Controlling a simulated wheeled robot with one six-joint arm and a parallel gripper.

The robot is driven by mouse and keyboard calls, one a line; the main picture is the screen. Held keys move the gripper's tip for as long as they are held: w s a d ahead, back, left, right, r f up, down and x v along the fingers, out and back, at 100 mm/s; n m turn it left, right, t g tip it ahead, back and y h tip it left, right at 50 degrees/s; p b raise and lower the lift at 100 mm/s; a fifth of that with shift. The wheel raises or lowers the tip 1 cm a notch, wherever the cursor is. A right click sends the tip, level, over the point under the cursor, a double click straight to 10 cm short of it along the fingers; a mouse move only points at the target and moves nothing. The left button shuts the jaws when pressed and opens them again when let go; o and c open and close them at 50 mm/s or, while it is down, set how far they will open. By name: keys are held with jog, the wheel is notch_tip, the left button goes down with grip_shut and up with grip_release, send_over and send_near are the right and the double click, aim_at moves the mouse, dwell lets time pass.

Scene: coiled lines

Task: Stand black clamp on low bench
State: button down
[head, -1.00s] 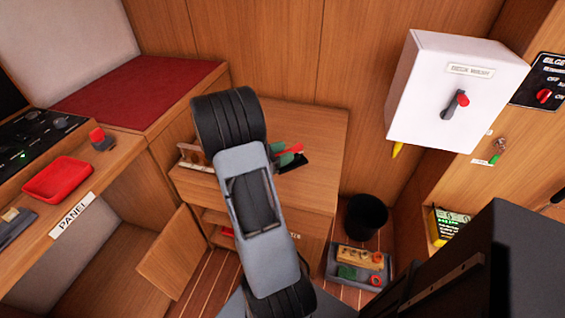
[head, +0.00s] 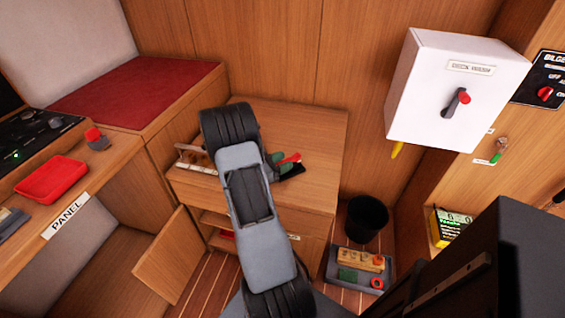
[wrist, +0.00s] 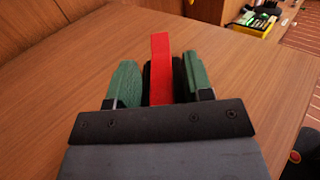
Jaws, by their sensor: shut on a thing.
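My gripper (wrist: 158,82) has green finger pads and is shut on the black clamp (wrist: 150,75), with a red strip standing up between the fingers in the wrist view. In the head view my gripper (head: 284,163) is over the right part of the low wooden bench top (head: 318,135), partly behind my arm. The clamp's red part (head: 291,158) shows there beside the green pads. The clamp's lower end is hidden, so I cannot tell whether it touches the bench top.
A wooden rack (head: 195,158) stands on the bench's left part. A black bin (head: 366,218) and a grey tray (head: 352,268) of small items are on the floor at right. A white switch box (head: 455,90) hangs on the wall. Bare wood surrounds my gripper.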

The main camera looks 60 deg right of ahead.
jog(key=c, duration=0.5)
grip_release()
jog(key=shift+f, duration=0.1)
